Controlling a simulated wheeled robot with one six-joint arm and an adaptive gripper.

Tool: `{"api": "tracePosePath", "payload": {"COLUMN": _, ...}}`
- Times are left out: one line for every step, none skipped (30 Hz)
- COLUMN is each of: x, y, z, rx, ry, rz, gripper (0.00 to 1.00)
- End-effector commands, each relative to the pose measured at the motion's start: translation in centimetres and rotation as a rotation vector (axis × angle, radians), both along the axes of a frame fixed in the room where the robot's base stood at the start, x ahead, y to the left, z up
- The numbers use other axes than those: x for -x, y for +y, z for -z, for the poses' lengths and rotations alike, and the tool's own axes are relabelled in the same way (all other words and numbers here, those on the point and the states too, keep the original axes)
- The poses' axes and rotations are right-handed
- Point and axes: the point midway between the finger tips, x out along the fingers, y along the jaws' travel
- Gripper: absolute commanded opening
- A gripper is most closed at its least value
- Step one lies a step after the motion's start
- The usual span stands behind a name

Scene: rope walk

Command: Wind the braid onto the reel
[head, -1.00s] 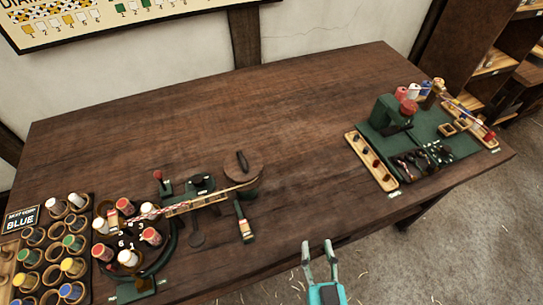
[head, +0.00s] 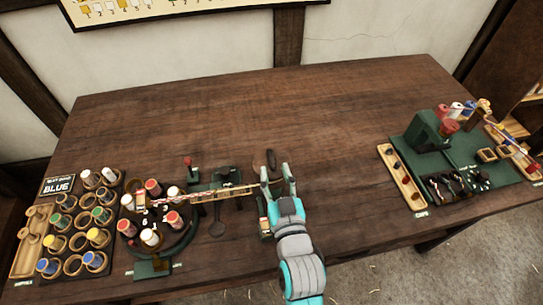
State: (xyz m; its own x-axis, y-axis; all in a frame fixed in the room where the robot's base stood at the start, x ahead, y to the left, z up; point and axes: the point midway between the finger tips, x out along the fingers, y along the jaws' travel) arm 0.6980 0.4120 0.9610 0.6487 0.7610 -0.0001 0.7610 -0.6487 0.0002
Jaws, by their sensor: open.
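The braid (head: 178,195), a red and white cord, runs right from the round braiding stand (head: 160,232) to a wooden guide strip (head: 228,191). The brown reel (head: 258,164) with its dark upright handle (head: 271,158) is at the strip's right end. My gripper (head: 276,168) is open, its two fingers pointing away from me at the reel. It covers much of the reel, and I cannot tell whether it touches it. Whether any braid lies on the reel is hidden.
Several bobbins stand in a rack (head: 78,232) at the left, beside a "BLUE" sign (head: 58,184). A green station (head: 455,165) with a red-topped block and trays is at the right.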

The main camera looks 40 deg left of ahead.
Motion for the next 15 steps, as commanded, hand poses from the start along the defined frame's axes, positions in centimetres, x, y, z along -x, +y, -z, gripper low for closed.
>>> {"api": "tracePosePath", "payload": {"x": -0.6, "y": 0.7, "z": -0.1, "rx": -0.001, "ry": -0.001, "rz": -0.001, "gripper": 0.41}}
{"api": "tracePosePath", "payload": {"x": -0.9, "y": 1.1, "z": -0.1, "rx": -0.001, "ry": 0.000, "rz": -0.001, "gripper": 0.41}}
{"api": "tracePosePath", "payload": {"x": -1.3, "y": 1.6, "z": -0.1, "rx": -0.002, "ry": -0.001, "rz": -0.001, "gripper": 0.41}}
{"api": "tracePosePath", "payload": {"x": -1.6, "y": 1.9, "z": 0.0, "rx": -0.001, "ry": 0.000, "rz": -0.001, "gripper": 0.41}}
{"api": "tracePosePath", "payload": {"x": -1.9, "y": 2.2, "z": -0.1, "rx": -0.001, "ry": 0.000, "rz": 0.000, "gripper": 0.41}}
{"api": "tracePosePath", "payload": {"x": -2.2, "y": 2.6, "z": -0.1, "rx": -0.001, "ry": -0.001, "rz": 0.000, "gripper": 0.41}}
{"api": "tracePosePath", "payload": {"x": -2.5, "y": 2.8, "z": 0.0, "rx": 0.000, "ry": 0.000, "rz": 0.000, "gripper": 0.41}}
{"api": "tracePosePath", "payload": {"x": -2.7, "y": 3.1, "z": 0.0, "rx": 0.000, "ry": 0.000, "rz": 0.000, "gripper": 0.41}}
{"api": "tracePosePath", "payload": {"x": -2.9, "y": 3.4, "z": 0.0, "rx": 0.000, "ry": -0.001, "rz": 0.001, "gripper": 0.41}}
{"api": "tracePosePath", "payload": {"x": -3.1, "y": 3.5, "z": 0.0, "rx": 0.000, "ry": -0.001, "rz": 0.001, "gripper": 0.41}}
{"api": "tracePosePath", "payload": {"x": -3.2, "y": 3.7, "z": 0.0, "rx": 0.000, "ry": 0.000, "rz": 0.001, "gripper": 0.41}}
{"api": "tracePosePath", "payload": {"x": -3.3, "y": 3.8, "z": 0.0, "rx": 0.000, "ry": 0.000, "rz": 0.001, "gripper": 0.41}}
{"api": "tracePosePath", "payload": {"x": -3.4, "y": 3.9, "z": 0.0, "rx": 0.000, "ry": 0.000, "rz": 0.001, "gripper": 0.41}}
{"api": "tracePosePath", "payload": {"x": -3.5, "y": 4.0, "z": 0.0, "rx": 0.000, "ry": 0.000, "rz": 0.001, "gripper": 0.41}}
{"api": "tracePosePath", "payload": {"x": -3.5, "y": 4.1, "z": 0.0, "rx": 0.000, "ry": 0.000, "rz": 0.001, "gripper": 0.41}}
